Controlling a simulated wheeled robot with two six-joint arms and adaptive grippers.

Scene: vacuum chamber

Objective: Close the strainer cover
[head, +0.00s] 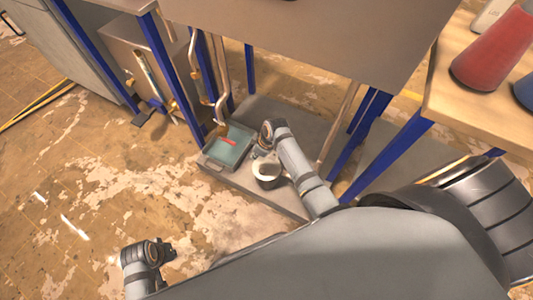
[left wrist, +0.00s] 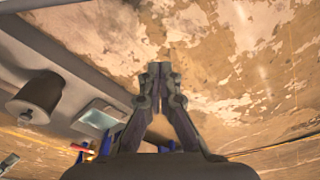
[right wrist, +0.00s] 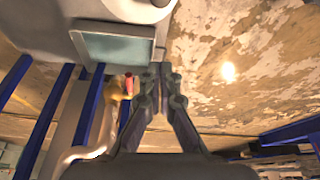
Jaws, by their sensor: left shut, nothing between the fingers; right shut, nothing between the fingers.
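A shallow grey box with a teal top (head: 229,152), which I take to be the strainer, sits on the grey floor slab under the bench. I cannot tell whether its cover is open. The box also shows in the left wrist view (left wrist: 98,116) and at the top of the right wrist view (right wrist: 115,47). My right gripper (head: 257,154) is shut and empty, just right of the box; its fingers (right wrist: 162,76) show closed. My left gripper (left wrist: 158,72) is shut and empty over bare floor, well left of the box. In the head view its fingers are hard to make out.
A dark cylindrical pot with a pale top (head: 267,169) stands right of the box. A brass pipe (head: 222,104) with a red handle (head: 228,141) comes down at the box. Blue bench legs (head: 365,135) flank the area.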

